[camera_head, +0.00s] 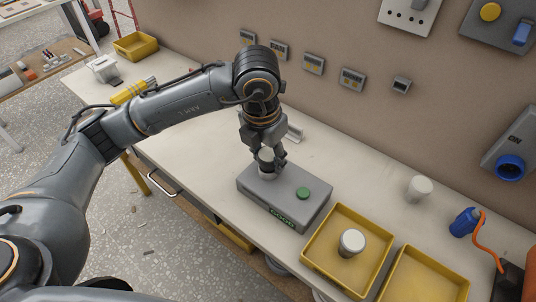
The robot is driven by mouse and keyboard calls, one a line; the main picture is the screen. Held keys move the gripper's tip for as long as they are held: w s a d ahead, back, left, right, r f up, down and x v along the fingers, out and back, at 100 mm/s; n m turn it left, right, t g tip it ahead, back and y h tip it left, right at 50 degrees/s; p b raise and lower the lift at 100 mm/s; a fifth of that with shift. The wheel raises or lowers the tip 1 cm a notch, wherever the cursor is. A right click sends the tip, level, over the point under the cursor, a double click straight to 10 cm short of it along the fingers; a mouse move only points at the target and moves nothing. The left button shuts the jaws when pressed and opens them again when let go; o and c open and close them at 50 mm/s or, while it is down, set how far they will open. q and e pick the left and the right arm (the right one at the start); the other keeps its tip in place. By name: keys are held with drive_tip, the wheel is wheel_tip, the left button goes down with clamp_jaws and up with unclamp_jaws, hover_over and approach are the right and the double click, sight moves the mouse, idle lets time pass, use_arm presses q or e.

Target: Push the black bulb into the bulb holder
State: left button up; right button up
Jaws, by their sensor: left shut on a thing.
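My left gripper (271,160) points down over the left rear part of a grey box (266,198). It is shut on a small bulb (266,155), which looks pale between the fingers; its black colour is not clear. A light round holder (267,172) on the box top is directly below the fingers. The bulb is upright at the holder, but the fingers hide how deep it sits. A green button (303,193) is on the box top, and small green lights show on its front. My right gripper is not in view.
A yellow tray (318,267) holding a white-topped cylinder (351,242) stands right of the box, with another yellow tray (388,292) beside it. A pale cup-like thing (419,188) and a blue tool (465,222) are farther right. The wall with switches bounds the bench behind.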

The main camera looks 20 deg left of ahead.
sight(263, 158)
use_arm(q)
drive_tip(key=shift+f, duration=0.15)
drive_tip(key=o, duration=1.2)
drive_tip(key=r, duration=0.4)
drive_tip(key=s+r, duration=0.1)
drive_tip(key=r, duration=0.7)
drive_tip(key=shift+s+a, duration=0.2)
drive_tip(key=shift+a, duration=0.05)
